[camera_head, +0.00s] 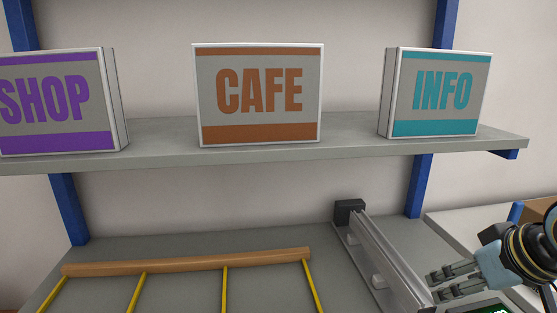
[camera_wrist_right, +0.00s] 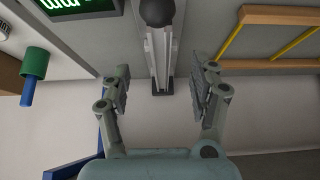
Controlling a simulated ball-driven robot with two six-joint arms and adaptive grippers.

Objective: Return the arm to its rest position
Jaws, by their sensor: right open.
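My right gripper (camera_head: 455,283) is at the lower right of the head view, beside the right side of a metal rail. Its two fingers are apart with nothing between them. In the right wrist view the same gripper (camera_wrist_right: 163,88) shows open and empty, with the rail beyond its fingers. My left gripper is in neither view.
Three lightboxes, SHOP (camera_head: 50,100), CAFE (camera_head: 258,95) and INFO (camera_head: 440,92), stand on a grey shelf (camera_head: 160,133). Below are a wooden bar with yellow rods (camera_head: 190,262) and the metal rail (camera_head: 385,260). A green-lit display (camera_wrist_right: 75,5) lies near the rail.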

